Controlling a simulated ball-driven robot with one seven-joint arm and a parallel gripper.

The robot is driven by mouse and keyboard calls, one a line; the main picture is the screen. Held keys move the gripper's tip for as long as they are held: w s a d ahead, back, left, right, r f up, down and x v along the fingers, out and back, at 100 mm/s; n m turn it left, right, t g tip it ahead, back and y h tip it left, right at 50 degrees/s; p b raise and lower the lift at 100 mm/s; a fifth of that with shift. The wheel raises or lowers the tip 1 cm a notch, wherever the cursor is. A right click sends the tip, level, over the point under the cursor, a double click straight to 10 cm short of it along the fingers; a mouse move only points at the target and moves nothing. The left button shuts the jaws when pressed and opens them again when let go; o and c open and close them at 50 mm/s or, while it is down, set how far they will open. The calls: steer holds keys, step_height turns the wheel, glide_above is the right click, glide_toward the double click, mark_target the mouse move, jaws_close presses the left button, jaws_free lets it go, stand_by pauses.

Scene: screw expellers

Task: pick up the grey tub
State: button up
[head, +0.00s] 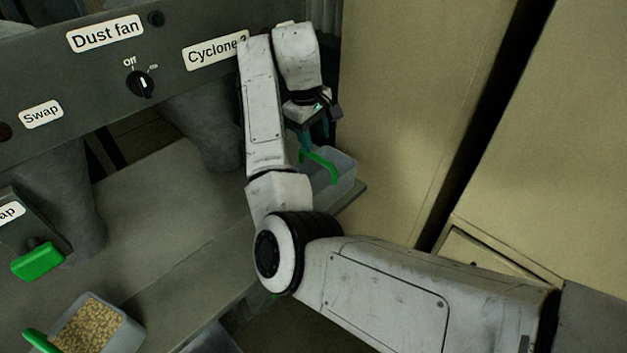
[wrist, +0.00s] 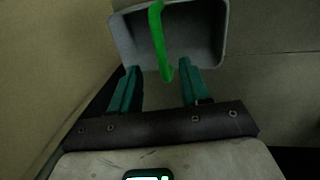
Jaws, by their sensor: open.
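A grey tub (head: 343,180) with a green handle (head: 322,166) stands at the right end of the shelf, partly hidden behind my arm. In the wrist view the tub (wrist: 205,40) looks empty. Its green handle (wrist: 158,35) arches across the opening towards me. My gripper (head: 312,148) is above the tub, pointing down. In the wrist view my gripper (wrist: 159,70) has its two teal fingers apart. The near end of the handle shows between them, and I cannot tell whether either finger touches it.
Another grey tub (head: 128,338) with a green handle holds tan pellets at lower left. Grey shelf (head: 175,215) runs between them. A labelled control panel (head: 185,70) and dark spouts (head: 205,130) overhang it. A beige cabinet (head: 420,110) stands close on the right.

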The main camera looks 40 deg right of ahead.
mark_target(318, 157)
steer(key=f, duration=0.3)
steer(key=d+f+p, duration=0.1)
steer(key=f, duration=0.2)
steer(key=d+f+p, duration=0.1)
steer(key=f, duration=0.3)
steer(key=shift+c, duration=0.4)
jaws_close()
